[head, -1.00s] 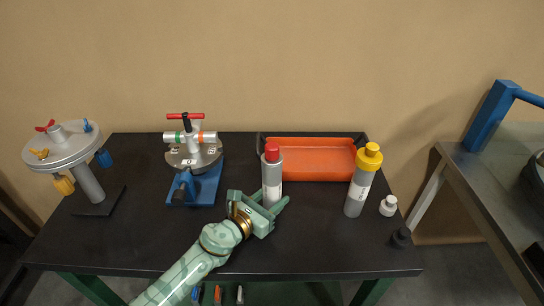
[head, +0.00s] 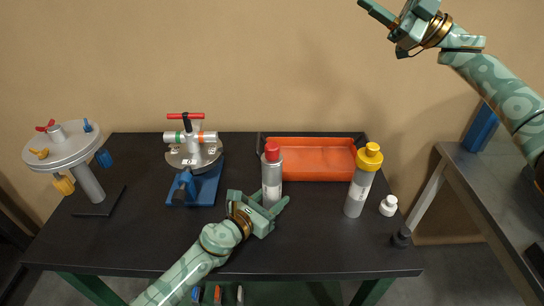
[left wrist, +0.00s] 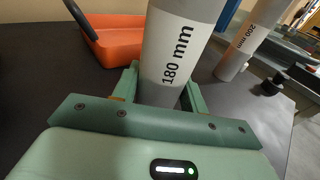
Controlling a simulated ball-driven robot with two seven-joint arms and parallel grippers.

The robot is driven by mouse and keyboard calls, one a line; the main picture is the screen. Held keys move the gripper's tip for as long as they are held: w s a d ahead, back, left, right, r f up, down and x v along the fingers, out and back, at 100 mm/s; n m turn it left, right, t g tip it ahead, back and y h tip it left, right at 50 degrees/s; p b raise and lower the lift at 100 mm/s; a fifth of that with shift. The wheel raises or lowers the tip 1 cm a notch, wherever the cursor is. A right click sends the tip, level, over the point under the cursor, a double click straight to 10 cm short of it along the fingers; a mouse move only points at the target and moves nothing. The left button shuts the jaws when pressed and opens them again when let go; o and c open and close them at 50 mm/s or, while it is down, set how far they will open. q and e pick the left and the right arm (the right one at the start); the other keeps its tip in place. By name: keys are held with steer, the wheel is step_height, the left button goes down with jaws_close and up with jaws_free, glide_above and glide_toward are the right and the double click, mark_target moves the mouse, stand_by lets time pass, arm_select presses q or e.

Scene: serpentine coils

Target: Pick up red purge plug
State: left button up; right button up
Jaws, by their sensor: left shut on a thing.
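The red purge plug (head: 272,175) is a grey upright cylinder with a red cap on the black table, in front of the orange tray. My left gripper (head: 270,200) is shut on its lower body, one finger on each side. In the left wrist view the cylinder (left wrist: 177,45) stands between the fingers, with "180 mm" printed on it; its red cap is out of frame there. My right gripper (head: 398,14) is raised at the top right, far from the plug; its fingers look apart and empty, partly cut by the frame edge.
A yellow-capped grey cylinder (head: 362,185) marked "200 mm" stands to the right, near a white bottle (head: 388,205) and a small black piece (head: 401,238). The orange tray (head: 310,170) lies behind. A blue-based valve fixture (head: 195,190) and a round stand (head: 62,150) are left.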

steer(key=s+a+f+n+g+h, duration=0.2)
steer(key=s+a+f+g+h, duration=0.15)
steer(key=a, duration=0.35)
steer(key=s+a+f+n+g+h, duration=0.25)
steer(key=a+g, duration=0.25)
steer(key=a, duration=0.3)
steer(key=n+g+h, duration=0.1)
steer(key=g+h, duration=0.1)
steer(key=h, duration=0.3)
glide_above(272, 145)
step_height(272, 145, down, 6)
steer(key=f+t+h, duration=0.1)
steer(key=f+h, duration=0.2)
steer(key=f, duration=0.1)
steer(key=f+m+t+h, duration=0.1)
steer(key=f+h, duration=0.3)
steer(key=f+t+h, duration=0.1)
steer(key=f+h, duration=0.2)
steer(key=h, duration=0.1)
steer(key=shift+s+f+m, duration=0.3)
steer(key=shift+f+m, duration=0.05)
steer(key=shift+f, duration=0.05)
steer(key=f, duration=0.4)
steer(key=shift+w+f, duration=0.3)
steer(key=shift+f, duration=0.1)
steer(key=c, duration=0.8)
